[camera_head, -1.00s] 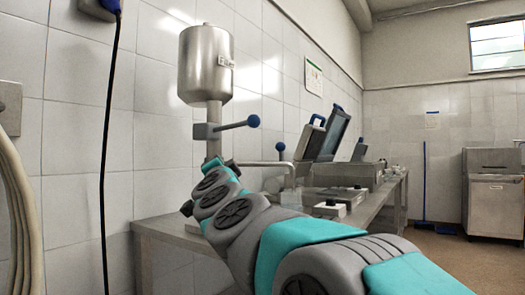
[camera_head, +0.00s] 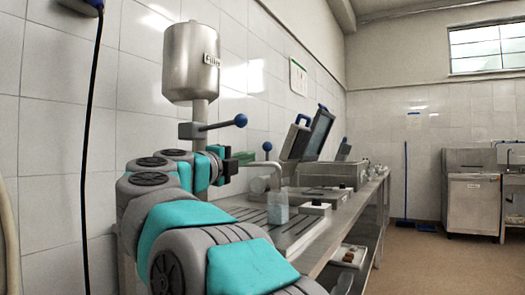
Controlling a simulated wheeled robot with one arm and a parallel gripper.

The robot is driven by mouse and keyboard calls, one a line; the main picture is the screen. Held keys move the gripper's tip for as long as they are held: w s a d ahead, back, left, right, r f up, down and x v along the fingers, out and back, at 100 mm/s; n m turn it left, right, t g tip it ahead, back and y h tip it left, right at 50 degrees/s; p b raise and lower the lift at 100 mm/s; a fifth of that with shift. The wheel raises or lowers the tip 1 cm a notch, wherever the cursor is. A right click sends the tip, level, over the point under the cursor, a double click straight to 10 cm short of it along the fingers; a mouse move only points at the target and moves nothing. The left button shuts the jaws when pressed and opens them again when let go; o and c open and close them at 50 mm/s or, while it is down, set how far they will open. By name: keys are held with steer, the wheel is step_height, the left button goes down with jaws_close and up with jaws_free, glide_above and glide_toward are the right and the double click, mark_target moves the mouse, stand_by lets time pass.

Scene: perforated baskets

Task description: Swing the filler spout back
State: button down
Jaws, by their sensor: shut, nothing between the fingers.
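The filler has a steel hopper (camera_head: 190,63) on a post, with a blue-knobbed lever (camera_head: 222,123) sticking out to the right. Lower down, a bent metal filler spout (camera_head: 262,166) with an upright blue-knobbed handle (camera_head: 267,148) reaches right and turns down. Its end is above or close to a clear container (camera_head: 278,208) on the bench; I cannot tell the exact gap. My gripper (camera_head: 231,168) is small and dark at the end of my arm, left of the spout. It looks shut and empty, and I see no contact with the spout. My arm hides the lower post.
The steel bench (camera_head: 310,232) runs away to the right. A machine with a raised lid (camera_head: 318,135) and small boxes (camera_head: 315,208) stand on it. A black cable (camera_head: 87,150) hangs at left.

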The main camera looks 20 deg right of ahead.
steer(key=w+a+p+x, duration=0.1)
steer(key=w+p+x, duration=0.1)
steer(key=x, duration=1.1)
steer(key=shift+a+r, duration=0.2)
steer(key=shift+a, duration=0.15)
steer(key=shift+w+d, duration=0.1)
